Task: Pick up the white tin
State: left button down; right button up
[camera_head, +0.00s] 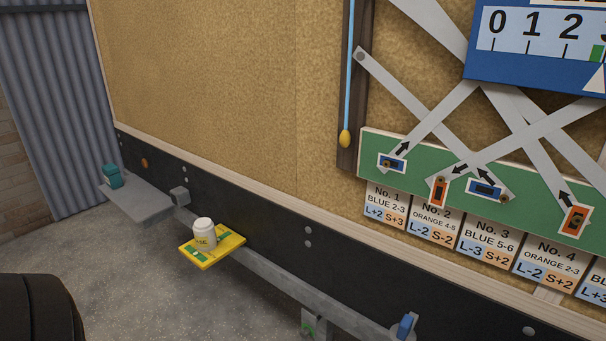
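The white tin (204,234) stands upright on a yellow and green plate (229,246) at the lower left of the middle. It has a white lid and a pale label with small lettering too small to read. The plate sits on the grey rail along the foot of the wall. Neither of my grippers shows in the head view.
A teal object (112,176) stands on a grey ledge (150,207) at the left. A blue piece (405,325) is on the rail at the bottom. A black tyre-like shape (40,308) fills the lower left corner. Grey floor (130,270) lies open in front of the rail.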

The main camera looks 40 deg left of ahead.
aim_at(203, 230)
jog(key=u, duration=1.95)
jog(key=i+j+z, duration=0.2)
jog(key=z, duration=0.3)
jog(key=i+j+z, duration=0.2)
jog(key=z, duration=0.25)
jog(key=i+j+z, duration=0.1)
jog(key=j, duration=0.25)
jog(key=i+j, duration=0.15)
jog(key=j, duration=0.2)
jog(key=i+j+z, duration=0.15)
jog(key=j, duration=0.25)
jog(key=i+j, duration=0.1)
jog(key=j, duration=0.25)
jog(key=i+j+z, duration=0.15)
jog(key=j, duration=0.25)
